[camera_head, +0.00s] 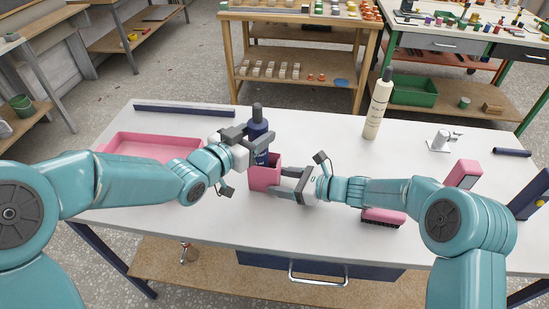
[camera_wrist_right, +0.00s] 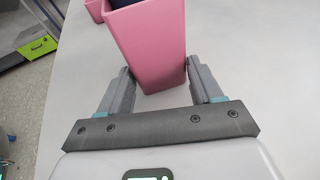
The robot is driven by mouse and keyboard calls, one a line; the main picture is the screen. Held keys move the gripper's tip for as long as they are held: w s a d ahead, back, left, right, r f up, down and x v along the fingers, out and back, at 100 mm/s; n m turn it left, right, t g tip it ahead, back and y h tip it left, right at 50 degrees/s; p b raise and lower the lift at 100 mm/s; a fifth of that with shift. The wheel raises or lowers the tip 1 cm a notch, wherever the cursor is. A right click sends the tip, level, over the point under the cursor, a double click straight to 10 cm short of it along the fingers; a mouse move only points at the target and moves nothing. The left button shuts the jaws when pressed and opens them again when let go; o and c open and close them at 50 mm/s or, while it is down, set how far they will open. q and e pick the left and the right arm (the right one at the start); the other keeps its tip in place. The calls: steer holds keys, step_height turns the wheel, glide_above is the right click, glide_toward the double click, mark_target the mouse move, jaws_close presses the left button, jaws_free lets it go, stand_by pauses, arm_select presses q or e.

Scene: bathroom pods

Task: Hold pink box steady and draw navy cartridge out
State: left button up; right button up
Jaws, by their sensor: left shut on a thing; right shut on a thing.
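The pink box (camera_head: 268,177) stands upright near the middle of the white table. My right gripper (camera_head: 283,185) is shut on it low down from the right. In the right wrist view the box (camera_wrist_right: 150,45) sits between the two fingers of that gripper (camera_wrist_right: 163,88). The navy cartridge (camera_head: 258,128), with a dark knob on top, stands upright with its lower end at the box's opening. My left gripper (camera_head: 250,140) is shut on the cartridge above the box and partly hides it. Navy shows at the box's mouth in the right wrist view. How deep the cartridge sits is hidden.
A pink tray (camera_head: 150,147) lies left, partly behind my left arm. A cream bottle (camera_head: 378,108) and a chrome tap-like fitting (camera_head: 443,139) stand at the back right. A pink brush (camera_head: 384,216) lies under my right arm. A navy bar (camera_head: 185,110) lies along the back edge.

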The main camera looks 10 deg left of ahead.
mark_target(254, 107)
arm_select(q)
steer(key=shift+r, duration=5.8)
steer(key=a, duration=1)
arm_select(e)
steer(key=o, duration=1)
steer(key=shift+c, duration=0.2)
